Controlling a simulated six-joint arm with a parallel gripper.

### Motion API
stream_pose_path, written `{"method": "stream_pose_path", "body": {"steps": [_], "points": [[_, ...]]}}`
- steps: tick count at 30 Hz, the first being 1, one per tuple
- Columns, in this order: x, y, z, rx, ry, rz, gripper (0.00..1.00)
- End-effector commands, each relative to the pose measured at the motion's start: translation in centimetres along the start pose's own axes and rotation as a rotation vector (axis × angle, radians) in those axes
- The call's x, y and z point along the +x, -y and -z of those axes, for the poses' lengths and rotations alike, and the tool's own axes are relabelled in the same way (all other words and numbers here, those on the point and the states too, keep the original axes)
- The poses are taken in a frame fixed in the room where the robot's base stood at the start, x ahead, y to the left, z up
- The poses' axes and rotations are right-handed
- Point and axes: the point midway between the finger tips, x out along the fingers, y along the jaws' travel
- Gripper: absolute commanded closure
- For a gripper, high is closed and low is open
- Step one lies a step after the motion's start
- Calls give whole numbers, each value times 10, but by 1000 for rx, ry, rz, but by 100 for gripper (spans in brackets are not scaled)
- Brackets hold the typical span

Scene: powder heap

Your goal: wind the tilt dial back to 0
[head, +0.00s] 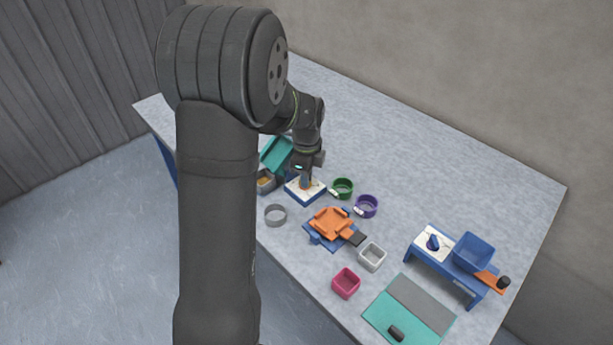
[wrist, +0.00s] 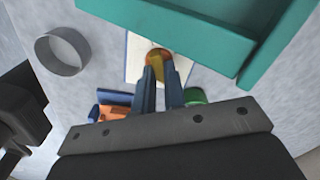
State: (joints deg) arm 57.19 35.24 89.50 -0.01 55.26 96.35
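A white dial plate with a blue edge (head: 292,190) lies beside a tilted teal tray (head: 276,151). I take it for the tilt dial; its marks are too small to read. In the wrist view the plate (wrist: 135,68) carries a round orange and yellow knob (wrist: 157,62). My gripper (head: 305,182) points down over this plate. In the wrist view its two blue fingers (wrist: 159,75) are a little apart, with their tips at the knob. I cannot tell whether they press on it. The teal tray (wrist: 205,30) is close by there.
Grey ring (head: 275,215), green cup (head: 343,187), purple cup (head: 366,205), orange tray (head: 331,223), white cup (head: 372,256) and pink cup (head: 346,283) stand nearby. A blue bench (head: 440,272) at right holds a second plate with a blue knob (head: 433,242) and a blue bin (head: 474,251). The back of the table is clear.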

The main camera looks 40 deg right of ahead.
Motion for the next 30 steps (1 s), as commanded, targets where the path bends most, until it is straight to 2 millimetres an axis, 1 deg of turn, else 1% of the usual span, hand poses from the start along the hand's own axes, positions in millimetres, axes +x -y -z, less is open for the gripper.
{"method": "stream_pose_path", "body": {"steps": [5,13,22,23,24,26,30], "points": [[0,0,0,-7,0,0,100],[0,1,0,-130,0,0,100],[0,1,0,-141,0,0,100],[0,1,0,-141,0,0,85],[-1,1,0,-140,0,0,77],[0,1,0,-140,0,0,67],[0,1,0,-140,0,0,67]]}}
